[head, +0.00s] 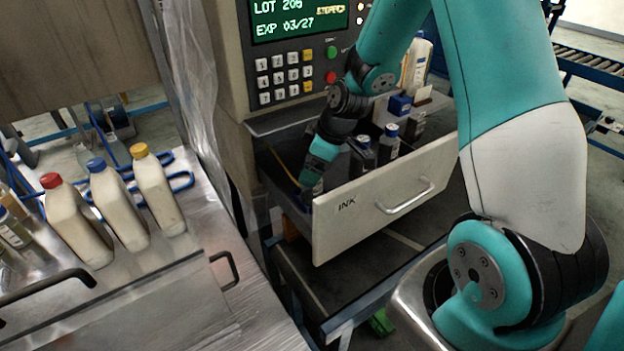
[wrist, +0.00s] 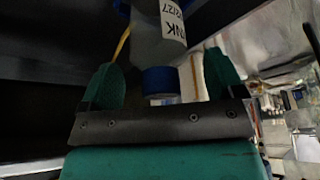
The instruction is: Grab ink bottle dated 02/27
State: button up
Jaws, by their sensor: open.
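An ink bottle (wrist: 158,45) with a grey body, a blue cap and a white label reading "INK" and "02/27" shows in the wrist view, upside down in the picture. My gripper (wrist: 163,72) is open, with one green finger on each side of the bottle; the cap lies toward the palm. Gaps show between fingers and bottle. In the head view my gripper (head: 310,184) reaches down into the left part of the open drawer marked INK (head: 350,222). The bottle at my gripper is mostly hidden there.
Dark bottles with blue caps stand in the drawer right of my gripper, one close by (head: 361,158) and another (head: 388,146) behind it. The drawer front wall is near. The machine panel (head: 296,45) reads "EXP 03/27". Oil jugs (head: 116,200) stand on the left metal table.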

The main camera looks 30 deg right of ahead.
jog(key=shift+x, duration=0.9)
jog(key=c, duration=1)
